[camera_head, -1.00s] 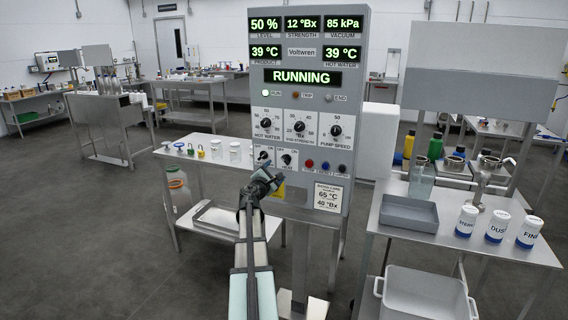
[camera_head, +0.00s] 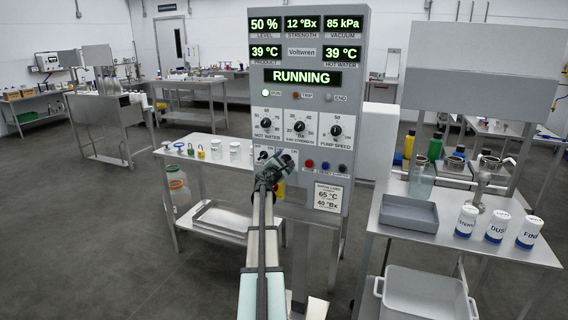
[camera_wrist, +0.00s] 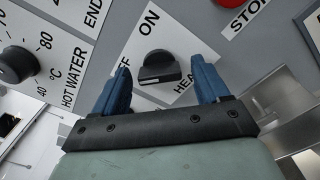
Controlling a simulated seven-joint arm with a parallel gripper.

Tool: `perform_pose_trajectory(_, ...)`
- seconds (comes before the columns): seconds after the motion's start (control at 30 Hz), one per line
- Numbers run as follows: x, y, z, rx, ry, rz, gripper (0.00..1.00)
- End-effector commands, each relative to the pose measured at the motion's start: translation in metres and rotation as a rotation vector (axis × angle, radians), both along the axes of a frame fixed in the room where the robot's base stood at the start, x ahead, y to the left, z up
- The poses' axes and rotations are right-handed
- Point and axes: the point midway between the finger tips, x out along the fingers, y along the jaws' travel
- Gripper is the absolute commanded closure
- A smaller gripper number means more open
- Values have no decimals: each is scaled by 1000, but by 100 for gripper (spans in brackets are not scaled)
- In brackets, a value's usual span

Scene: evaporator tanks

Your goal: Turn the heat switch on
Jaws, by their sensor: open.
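The heat switch is a black knob (camera_wrist: 159,68) on a white plate in the wrist view. "ON" is printed above it, a partly hidden "OFF" to its left, and a partly hidden "HEA" label at its lower right. A pale mark shows at the knob's lower left edge. My gripper (camera_wrist: 162,76) is open, with one blue finger on each side of the knob and visible gaps to both. Whether the tips reach the panel I cannot tell. In the head view my gripper (camera_head: 280,166) is at the panel's lower part and hides this switch.
The grey control panel (camera_head: 377,18) reads "RUNNING". Another black knob (camera_head: 263,155) is just left of my gripper. The hot water dial (camera_wrist: 17,63) is close by on the left. A red stop button (camera_head: 309,163) is to the right. A table with jars (camera_head: 234,151) stands at left.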

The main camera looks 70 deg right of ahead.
Motion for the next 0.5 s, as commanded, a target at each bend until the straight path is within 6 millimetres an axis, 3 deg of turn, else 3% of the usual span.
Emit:
perform_pose_trajectory(0.07,0,0,0,0,0,0,30)
perform_pose_trajectory(0.5,0,0,0,0,0,0,72)
